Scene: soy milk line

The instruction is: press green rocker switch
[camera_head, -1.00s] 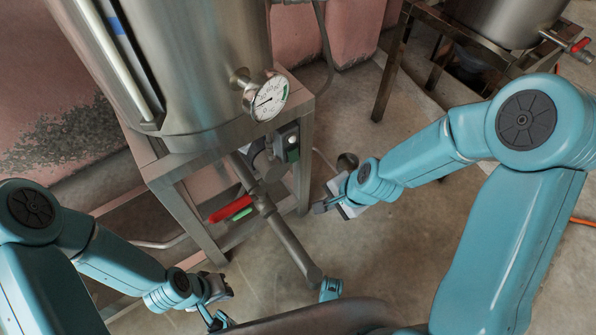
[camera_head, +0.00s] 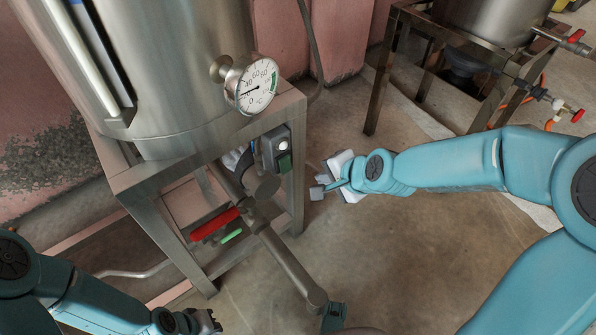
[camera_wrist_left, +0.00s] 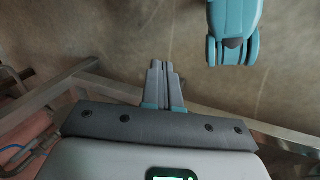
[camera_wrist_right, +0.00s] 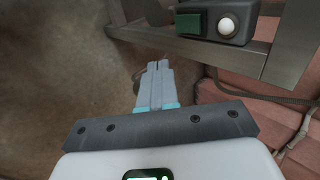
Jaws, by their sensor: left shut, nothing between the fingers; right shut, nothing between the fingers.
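The green rocker switch (camera_head: 285,163) is on a dark grey box (camera_head: 270,149) fixed to the metal stand, beside a white round button (camera_head: 282,144). In the right wrist view the green switch (camera_wrist_right: 189,24) shows at the top, just beyond the fingertips. My right gripper (camera_head: 318,192) is shut and empty, to the right of the switch and apart from it. Its fingers (camera_wrist_right: 155,66) show shut in the right wrist view. My left gripper (camera_wrist_left: 160,66) is shut and empty, above the floor; in the head view it is at the bottom left.
The steel tank (camera_head: 180,75) with a dial gauge (camera_head: 252,85) stands on the metal stand (camera_head: 298,180). A red-handled valve (camera_head: 215,223) and a pipe (camera_head: 285,260) stick out below. A second stand (camera_head: 385,70) is at the top right. Floor between the stands is clear.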

